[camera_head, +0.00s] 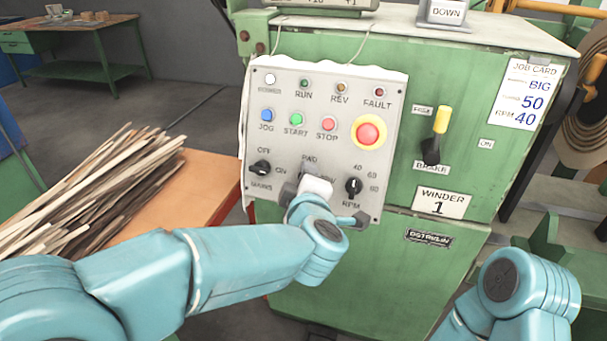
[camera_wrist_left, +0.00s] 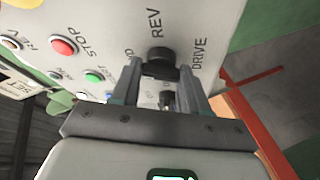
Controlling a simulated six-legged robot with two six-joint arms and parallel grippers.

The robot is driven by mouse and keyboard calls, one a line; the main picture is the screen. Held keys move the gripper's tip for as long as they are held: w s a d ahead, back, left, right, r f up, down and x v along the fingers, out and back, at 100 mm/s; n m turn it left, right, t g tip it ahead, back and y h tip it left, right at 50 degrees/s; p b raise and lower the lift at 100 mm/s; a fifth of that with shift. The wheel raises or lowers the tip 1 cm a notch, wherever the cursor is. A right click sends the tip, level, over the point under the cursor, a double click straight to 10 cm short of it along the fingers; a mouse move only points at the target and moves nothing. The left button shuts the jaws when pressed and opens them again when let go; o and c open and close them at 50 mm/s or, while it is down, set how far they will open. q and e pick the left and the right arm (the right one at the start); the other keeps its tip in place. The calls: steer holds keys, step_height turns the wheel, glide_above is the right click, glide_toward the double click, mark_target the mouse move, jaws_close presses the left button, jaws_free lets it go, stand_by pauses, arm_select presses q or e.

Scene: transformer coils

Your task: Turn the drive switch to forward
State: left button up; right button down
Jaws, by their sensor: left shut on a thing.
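The grey control panel (camera_head: 335,105) is on the front of a green machine. The drive switch is a black knob (camera_wrist_left: 161,58) with REV, a partly covered FWD and DRIVE printed around it, seen in the left wrist view. My left gripper (camera_wrist_left: 160,74) is shut on this knob, one finger on each side. In the head view my left gripper (camera_head: 312,188) hides the knob and most of its labels. I cannot tell which way the knob points. My right arm shows at the lower right; its gripper is out of view.
The MAINS knob (camera_head: 260,168) and RPM knob (camera_head: 353,186) sit either side of my left gripper. The red emergency button (camera_head: 368,132) and several coloured buttons are above. A yellow-handled brake lever (camera_head: 437,134) is to the right. Wooden strips (camera_head: 95,190) lie on an orange table at left.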

arm_select(q)
steer(key=shift+r+n+g+p, duration=0.1)
steer(key=shift+n+g+p, duration=0.7)
steer(key=shift+n, duration=0.9)
steer(key=o, duration=1.1)
steer(key=shift+c, duration=0.2)
steer(key=shift+p, duration=0.3)
